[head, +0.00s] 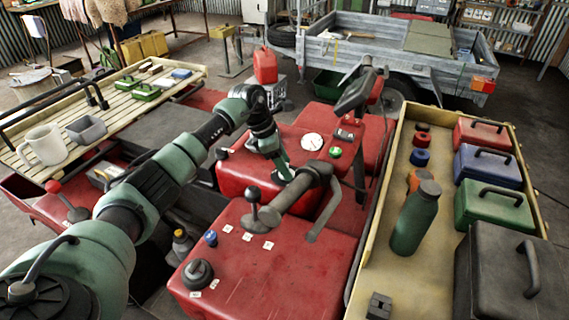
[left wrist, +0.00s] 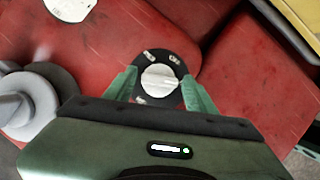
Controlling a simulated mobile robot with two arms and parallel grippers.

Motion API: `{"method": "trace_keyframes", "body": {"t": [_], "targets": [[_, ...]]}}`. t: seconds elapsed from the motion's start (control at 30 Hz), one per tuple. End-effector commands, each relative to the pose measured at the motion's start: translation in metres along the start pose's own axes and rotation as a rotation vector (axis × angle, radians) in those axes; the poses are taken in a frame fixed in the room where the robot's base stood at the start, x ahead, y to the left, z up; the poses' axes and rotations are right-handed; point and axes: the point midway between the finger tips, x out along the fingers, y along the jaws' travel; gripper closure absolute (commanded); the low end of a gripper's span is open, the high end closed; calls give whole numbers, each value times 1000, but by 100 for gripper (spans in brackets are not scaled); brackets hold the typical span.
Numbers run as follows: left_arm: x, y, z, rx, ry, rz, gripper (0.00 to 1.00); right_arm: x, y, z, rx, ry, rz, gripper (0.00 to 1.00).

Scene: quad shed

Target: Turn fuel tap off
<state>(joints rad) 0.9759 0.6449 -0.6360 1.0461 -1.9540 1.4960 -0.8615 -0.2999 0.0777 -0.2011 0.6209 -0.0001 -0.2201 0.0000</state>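The fuel tap (left wrist: 158,79) is a pale round knob on a black disc with white lettering, set in red bodywork. The label at the disc's upper right appears to read OFF; I cannot tell clearly which mark the knob points to. My left gripper (left wrist: 160,88) has its two green fingers apart, one on each side of the disc. I cannot see contact between the fingers and the knob. In the head view the left gripper (head: 284,174) reaches down to the red quad behind the handlebar, and the tap is hidden there. My right gripper is not in view.
The quad's dark handlebar (head: 296,192) crosses close to the left gripper. A white gauge (head: 312,142) and a green cap (head: 335,152) sit just beyond. A rear rack (head: 388,290) at right holds a green bottle (head: 414,220) and toolboxes. A slatted rack (head: 95,118) is at left.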

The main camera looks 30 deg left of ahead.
Motion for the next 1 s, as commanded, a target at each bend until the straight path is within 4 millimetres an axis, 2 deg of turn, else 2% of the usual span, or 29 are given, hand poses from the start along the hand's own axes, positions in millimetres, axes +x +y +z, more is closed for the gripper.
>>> {"method": "trace_keyframes", "body": {"t": [0.03,0.1,0.17,0.57,1.0], "targets": [[0,0,0,0,0,0,62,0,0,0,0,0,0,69],[0,0,0,0,0,0,82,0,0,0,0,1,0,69],[0,0,0,0,0,0,97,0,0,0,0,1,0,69],[-1,0,-1,-71,1,32,97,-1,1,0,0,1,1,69],[-1,-2,1,-402,0,172,97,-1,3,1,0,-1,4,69]]}}
